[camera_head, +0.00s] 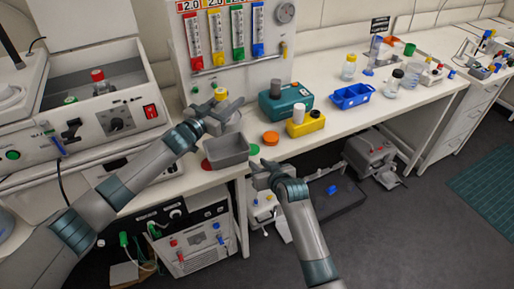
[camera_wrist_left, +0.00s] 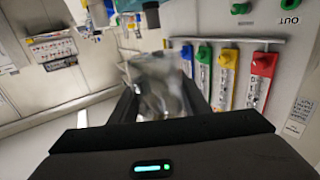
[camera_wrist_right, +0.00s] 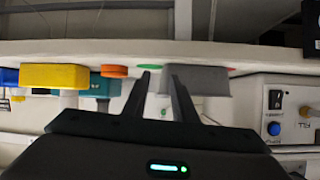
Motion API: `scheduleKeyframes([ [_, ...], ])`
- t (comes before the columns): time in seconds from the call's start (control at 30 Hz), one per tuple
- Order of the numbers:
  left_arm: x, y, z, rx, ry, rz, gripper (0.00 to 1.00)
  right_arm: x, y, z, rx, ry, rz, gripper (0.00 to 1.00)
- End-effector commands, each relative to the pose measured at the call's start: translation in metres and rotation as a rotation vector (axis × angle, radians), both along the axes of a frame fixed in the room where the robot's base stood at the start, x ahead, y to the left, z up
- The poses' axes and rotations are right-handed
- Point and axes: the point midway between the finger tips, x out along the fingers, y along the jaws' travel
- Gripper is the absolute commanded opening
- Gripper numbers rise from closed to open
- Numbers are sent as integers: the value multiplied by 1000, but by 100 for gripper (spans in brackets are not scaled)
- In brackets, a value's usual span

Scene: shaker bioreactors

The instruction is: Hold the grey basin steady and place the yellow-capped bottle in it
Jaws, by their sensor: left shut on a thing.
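The grey basin (camera_head: 227,152) sits near the front edge of the counter, and it also shows in the right wrist view (camera_wrist_right: 203,80). My left gripper (camera_head: 219,110) is shut on the yellow-capped bottle (camera_head: 221,94), above and behind the basin. Its clear body (camera_wrist_left: 160,78) shows between the fingers in the left wrist view; its lower part is mostly hidden in the head view. My right gripper (camera_head: 262,168) is open and empty in front of the counter edge, just right of the basin. In the right wrist view its right finger overlaps the basin; contact cannot be told.
An orange disc (camera_head: 271,138), a yellow block (camera_head: 305,123) and a teal device (camera_head: 286,103) stand right of the basin. A blue rack (camera_head: 351,96) and another yellow-capped bottle (camera_head: 349,68) are farther right. The flowmeter panel (camera_head: 232,45) rises behind; the shaker unit (camera_head: 100,105) is left.

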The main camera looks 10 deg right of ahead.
Motion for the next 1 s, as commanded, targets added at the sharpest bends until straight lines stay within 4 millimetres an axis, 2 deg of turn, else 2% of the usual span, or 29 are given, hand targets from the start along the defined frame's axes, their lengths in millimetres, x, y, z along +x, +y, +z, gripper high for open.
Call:
scheduleKeyframes([
  [0.03, 0, 0, 1, -1, -1, 0, 15, 6, 2, 19, 7, -24, 2, 25],
  [0.1, 0, 0, 1, -1, -1, 0, 15, 10, 3, 37, 13, -48, 4, 25],
  [0.2, 0, 0, 1, -1, -1, 0, 15, 14, 4, 56, 19, -71, 7, 25],
  [0.3, 0, 0, 1, -1, -1, 0, 15, 16, 5, 66, 21, -82, 8, 25],
  [0.77, 0, 0, 1, -1, -1, 0, 15, 17, 5, 67, 21, -85, 9, 25],
  [1.0, 0, 0, 1, -1, -1, 0, 15, 29, 9, 62, 22, -84, 9, 25],
])
